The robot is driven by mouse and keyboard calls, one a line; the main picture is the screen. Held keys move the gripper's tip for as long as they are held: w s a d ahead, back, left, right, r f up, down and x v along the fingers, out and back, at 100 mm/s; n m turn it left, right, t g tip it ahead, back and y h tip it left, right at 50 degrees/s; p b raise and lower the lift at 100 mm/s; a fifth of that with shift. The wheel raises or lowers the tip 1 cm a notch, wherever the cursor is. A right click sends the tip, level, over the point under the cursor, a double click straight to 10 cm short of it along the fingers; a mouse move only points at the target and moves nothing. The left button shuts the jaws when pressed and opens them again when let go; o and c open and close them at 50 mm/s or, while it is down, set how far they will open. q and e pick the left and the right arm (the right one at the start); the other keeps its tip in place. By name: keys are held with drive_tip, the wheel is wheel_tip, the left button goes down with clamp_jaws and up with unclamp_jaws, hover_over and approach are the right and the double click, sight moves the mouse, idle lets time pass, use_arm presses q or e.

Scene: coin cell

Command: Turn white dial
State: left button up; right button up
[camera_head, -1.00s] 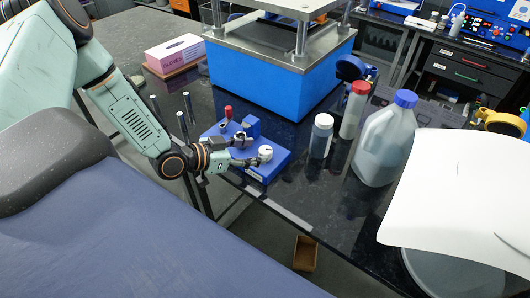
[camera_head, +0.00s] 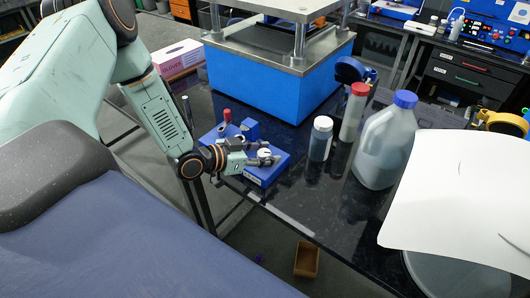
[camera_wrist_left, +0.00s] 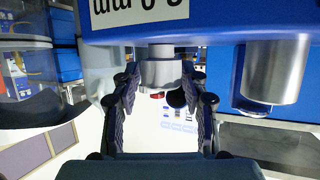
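The white dial (camera_head: 264,154) sits on the right part of the blue device (camera_head: 268,174) near the table's front edge. In the left wrist view the dial (camera_wrist_left: 161,72) shows as a pale cylinder below the blue device (camera_wrist_left: 215,25). My left gripper (camera_head: 263,156) is at the dial, coming in from the left. In the left wrist view the gripper's fingers (camera_wrist_left: 160,70) stand on either side of the dial, apart, with a narrow gap seeming to remain; contact is hard to judge. My right gripper is not in view.
A red-topped part (camera_head: 227,114) and a metal cylinder (camera_wrist_left: 278,70) are on the device beside the dial. A blue press (camera_head: 270,85) is behind.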

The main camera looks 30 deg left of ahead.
use_arm(q)
drive_tip(key=shift+a, duration=0.15)
drive_tip(key=c, duration=0.8)
drive_tip(key=shift+o, duration=0.2)
drive_tip(key=shift+n+y, duration=0.3)
drive_tip(key=n+y+b, duration=0.1)
drive_tip(key=n+t+y+b, duration=0.1)
drive_tip(key=n+y+b, duration=0.1)
drive_tip(key=shift+d+f, duration=0.2)
drive_tip(key=n+y+b, duration=0.4)
drive_tip(key=y, duration=0.1)
drive_tip(key=n+y+b, duration=0.1)
drive_tip(key=n+y, duration=0.1)
drive_tip(key=shift+r+y, duration=0.15)
drive_tip(key=shift+y, duration=0.15)
drive_tip(key=shift+a+n+g+y, duration=0.1)
drive_tip(key=shift+n+g+y, duration=0.85)
drive_tip(key=shift+n, duration=0.25)
drive_tip(key=shift+s+y, duration=0.1)
drive_tip(key=shift+y, duration=0.15)
